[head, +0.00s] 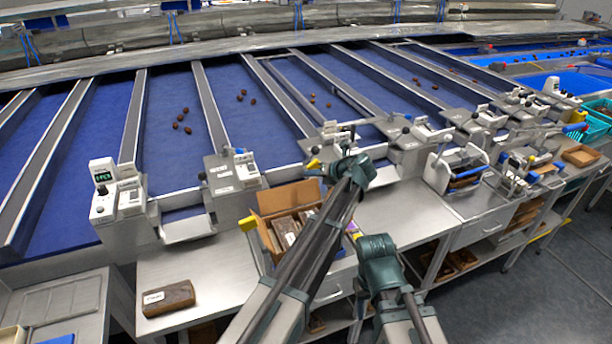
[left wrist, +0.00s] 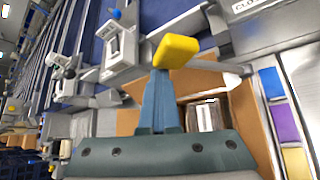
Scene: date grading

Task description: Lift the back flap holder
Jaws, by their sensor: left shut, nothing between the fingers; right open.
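The back flap holder, a small yellow block (head: 313,163), shows behind the open cardboard box (head: 263,238). In the left wrist view the yellow block (left wrist: 177,51) sits right at the fingertips, tilted; I cannot tell whether it is touched. My left gripper (head: 330,170) is shut with nothing between its fingers; its teal fingers (left wrist: 162,80) point at the block. The box's brown flap (head: 288,197) stands up at the back. Another yellow holder (head: 247,224) is at the box's left side. My right gripper (head: 378,248) is right of the box, over the bench edge; its fingers are mostly hidden.
Dark packs (head: 286,230) lie in the box. A wrapped brown pack (head: 168,298) lies on the steel bench (head: 205,262) at left. Weighing units (head: 232,172) and metal dividers line the blue belts, with a few dates on them. Bare bench lies left of the box.

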